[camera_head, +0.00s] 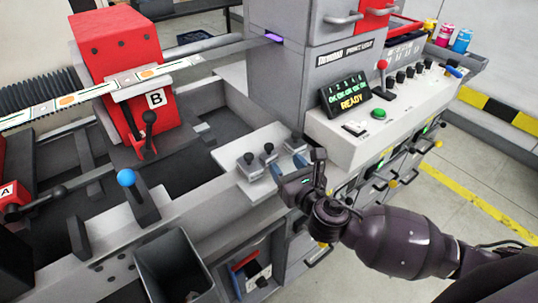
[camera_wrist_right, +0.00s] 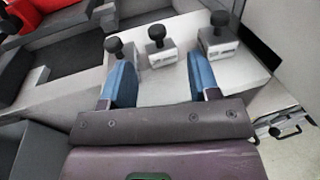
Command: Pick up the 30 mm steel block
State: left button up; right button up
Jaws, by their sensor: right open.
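Small steel blocks with black knobs stand in a row on a pale ledge (camera_head: 228,152). In the right wrist view there are a left block (camera_wrist_right: 125,58), a middle block (camera_wrist_right: 161,57) and a right block (camera_wrist_right: 221,47), which looks largest. Their labels are too small to read, so I cannot tell which is 30 mm. My right gripper (camera_head: 288,166) is open and empty at the blocks' near side. In the wrist view its blue fingers (camera_wrist_right: 162,80) straddle the middle block's direction, short of it. The left finger overlaps part of the left block. My left gripper is not in view.
A control panel (camera_head: 372,120) with a READY display (camera_head: 352,91), green button and red-knobbed lever stands right of the ledge. A blue-knobbed lever (camera_head: 127,178) and a dark open bin (camera_head: 177,266) are at the left. The red unit B (camera_head: 113,45) stands behind.

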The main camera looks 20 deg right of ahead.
aim_at(271, 149)
jog(key=shift+w+a+f, duration=0.15)
jog(key=shift+w+a, duration=0.1)
jog(key=shift+w, duration=1.1)
jog(key=shift+w+a+f, duration=0.1)
jog(key=shift+w+a, duration=0.2)
jog(key=shift+w, duration=1)
jog(key=shift+w+a+f, duration=0.15)
jog(key=shift+w+a, duration=0.1)
jog(key=shift+w, duration=1.1)
grip_shut()
